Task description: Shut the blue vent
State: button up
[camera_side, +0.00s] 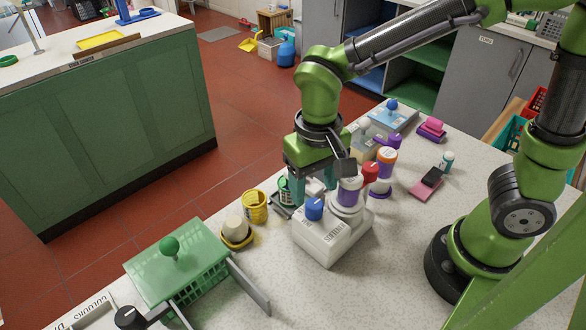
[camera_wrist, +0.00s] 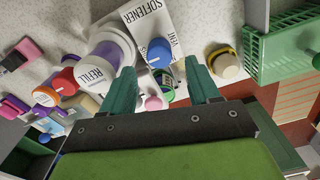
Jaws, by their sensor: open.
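The blue vent (camera_side: 314,208) is a round blue knob on top of a white box (camera_side: 322,246). In the wrist view the blue vent (camera_wrist: 159,50) sits beside the printed word VENT, and the white box (camera_wrist: 140,18) reads SOFTENER. A white and purple container labelled REFILL (camera_wrist: 95,68) is on the same box, next to the knob. My gripper (camera_side: 313,184) hangs behind the box in the side view. In the wrist view my gripper (camera_wrist: 160,72) has its teal fingers apart, with the knob showing beyond the gap between the tips. I see no contact with it.
A yellow cup (camera_side: 255,207), a cream-topped pot (camera_side: 236,231) and a green basket with a lid (camera_side: 180,265) stand left of the box. A red-capped container (camera_side: 371,172) and several bottles crowd its right.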

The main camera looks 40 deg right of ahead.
aim_at(312, 202)
notch_tip(312, 202, up, 13)
jog(key=shift+f, duration=0.15)
jog(key=s+d+f+t+y, duration=0.1)
jog(key=s+d+t, duration=0.1)
jog(key=d, duration=0.4)
jog(key=s+d+f+m+t+y, duration=0.1)
jog(key=d+t, duration=0.4)
jog(key=d, duration=0.1)
jog(key=shift+s+d, duration=0.3)
jog(key=shift+s, duration=0.1)
dwell(0.5)
